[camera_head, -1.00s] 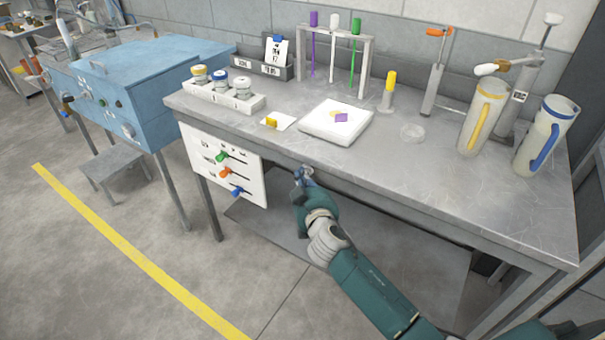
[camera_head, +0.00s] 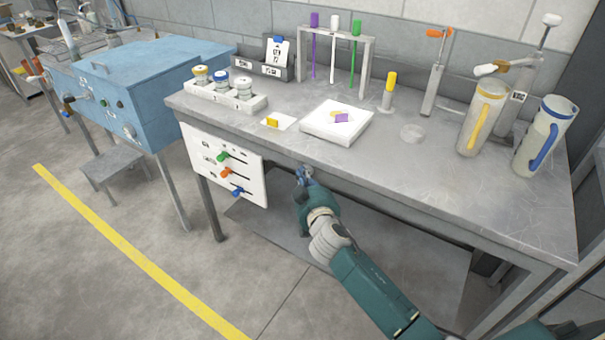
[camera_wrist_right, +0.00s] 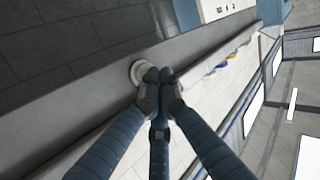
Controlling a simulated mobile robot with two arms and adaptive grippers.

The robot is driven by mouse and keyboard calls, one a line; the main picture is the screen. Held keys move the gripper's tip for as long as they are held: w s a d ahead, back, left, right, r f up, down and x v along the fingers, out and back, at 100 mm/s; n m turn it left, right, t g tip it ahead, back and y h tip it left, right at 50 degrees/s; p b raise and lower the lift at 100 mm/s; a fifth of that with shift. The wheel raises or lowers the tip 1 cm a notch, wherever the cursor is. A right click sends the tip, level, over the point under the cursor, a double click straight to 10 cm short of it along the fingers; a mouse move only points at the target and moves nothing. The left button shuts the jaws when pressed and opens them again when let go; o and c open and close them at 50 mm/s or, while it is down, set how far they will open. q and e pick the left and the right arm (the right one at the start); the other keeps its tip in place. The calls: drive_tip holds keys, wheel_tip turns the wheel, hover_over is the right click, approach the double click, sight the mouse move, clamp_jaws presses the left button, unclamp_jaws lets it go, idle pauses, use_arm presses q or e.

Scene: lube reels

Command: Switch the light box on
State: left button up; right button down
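The light box (camera_head: 318,131) is a flat white square slab on the metal workbench, with a purple and a yellowish piece on top. I cannot tell whether it is lit. My right gripper (camera_head: 304,172) is just below the bench's front edge, in front of the light box. In the right wrist view its fingertips (camera_wrist_right: 152,76) are together, with nothing seen between them. A round pale knob or button (camera_wrist_right: 137,72) is right beside the fingertips on the bench's edge. Whether they touch it is unclear. My left gripper is not in view.
A white panel (camera_head: 214,148) with green, orange and blue sliders hangs left of my right gripper. A jar rack (camera_head: 262,102), a tube stand (camera_head: 369,48) and two tall jugs (camera_head: 470,132) stand on the bench. A blue cabinet (camera_head: 165,85) is at left.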

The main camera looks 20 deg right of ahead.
drive_tip(key=shift+w+d+r+h, duration=0.15)
drive_tip(key=shift+d+r+h, duration=0.15)
drive_tip(key=shift+d+r, duration=0.2)
drive_tip(key=s+a, duration=0.3)
drive_tip(key=a, duration=0.2)
drive_tip(key=shift+s+f+b, duration=0.3)
drive_tip(key=shift+f, duration=0.15)
